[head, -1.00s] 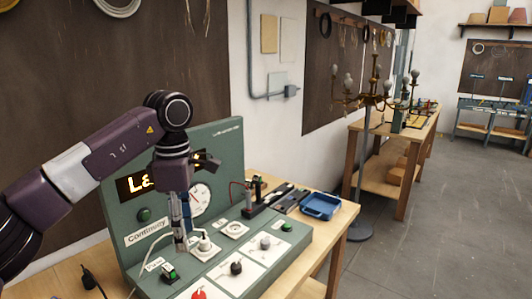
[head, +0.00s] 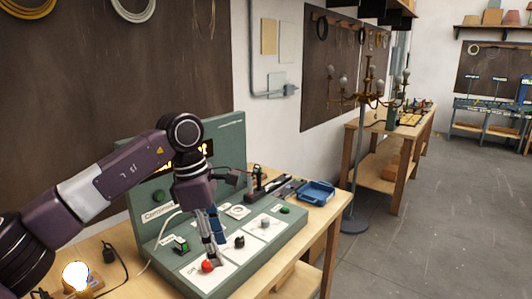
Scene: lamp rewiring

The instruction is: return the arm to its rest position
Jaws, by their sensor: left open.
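My left arm comes in from the left over the green test panel (head: 290,234). My left gripper (head: 217,242) points down above the panel's sloping front, close to the red knob (head: 207,266). Its jaws are open and I see nothing between them. I cannot tell whether a fingertip touches the panel. The arm hides most of the panel's lit display and its dial. My right gripper is out of view.
A glowing bulb (head: 76,275) and a black plug (head: 108,250) are at the bench's lower left. A blue tray (head: 316,191) lies at the bench's right end. A brass chandelier (head: 366,100) on a stand is beyond. Open floor (head: 440,220) is at right.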

